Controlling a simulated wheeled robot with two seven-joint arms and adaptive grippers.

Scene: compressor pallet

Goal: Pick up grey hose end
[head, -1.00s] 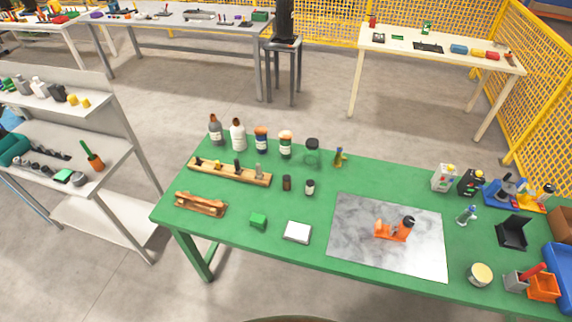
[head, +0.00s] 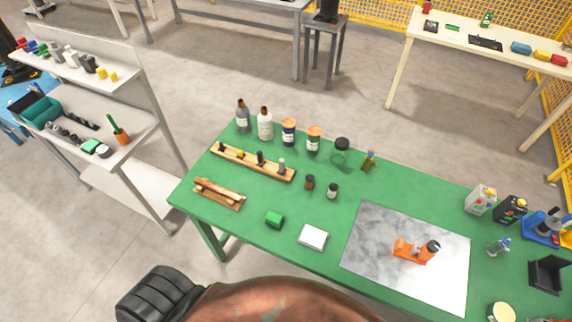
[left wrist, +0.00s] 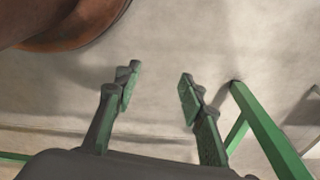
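I cannot make out a grey hose end in either view. A large rounded rusty-brown body (head: 285,300), perhaps part of the compressor, fills the bottom edge of the head view. A black ribbed part (head: 160,295) stands beside it on the left. In the left wrist view a brown rounded surface (left wrist: 65,22) shows at the top left. My left gripper (left wrist: 158,92) is open and empty, its two fingers well apart over bare floor. Neither gripper shows in the head view, and my right gripper is not seen.
A green workbench (head: 330,215) with bottles, a wooden rack and a marble slab (head: 380,262) stands ahead. A grey shelf unit (head: 150,100) stands on the left. Green legs (left wrist: 258,125) show at the right of the left wrist view. Floor between shelf and bench is clear.

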